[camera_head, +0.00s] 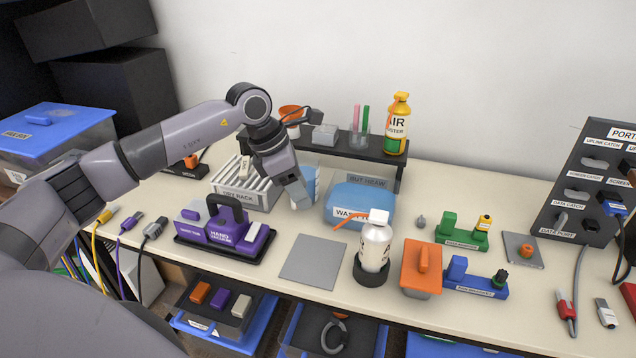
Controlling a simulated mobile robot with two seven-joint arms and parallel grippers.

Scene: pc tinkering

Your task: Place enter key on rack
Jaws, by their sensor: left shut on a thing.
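The rack (262,188), a grey slotted tray labelled as a dry rack, stands left of centre in the head view. A small white key-like piece (245,166) with dark lettering stands upright in its slots; I cannot read the lettering. My left gripper (301,202) points down just right of the rack, in front of a light blue container (311,180). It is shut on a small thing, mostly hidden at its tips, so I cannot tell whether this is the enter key. My right gripper is out of view.
A purple hand vacuum (226,232) sits in front of the rack. A dark shelf (345,148) runs behind. A grey mat (314,261) lies bare at the front.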

